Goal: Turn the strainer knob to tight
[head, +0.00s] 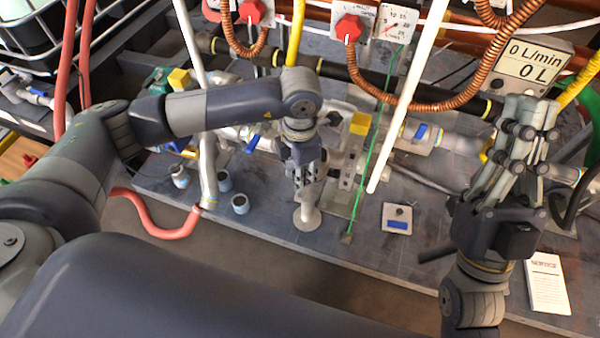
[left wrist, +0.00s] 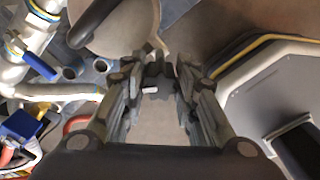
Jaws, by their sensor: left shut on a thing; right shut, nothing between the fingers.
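A pale grey fitting with a round, flat disc end (head: 307,218) shows in the head view just below my left gripper (head: 308,190). I take it to be the strainer knob, but no tight mark on it is readable. The left gripper points down and is shut on its narrow part, which is mostly hidden by the fingers. In the left wrist view the disc (left wrist: 125,30) lies beyond the fingers of the left gripper (left wrist: 160,85). My right gripper (head: 530,110) is shut and empty, fingers pointing up, at the right of the head view.
Small blue-rimmed cups (head: 224,182), a blue-marked plate (head: 397,218) and a white booklet (head: 548,283) lie on the grey panel. A red hose (head: 150,222), a white pipe (head: 405,110) and a green cord (head: 375,140) are near.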

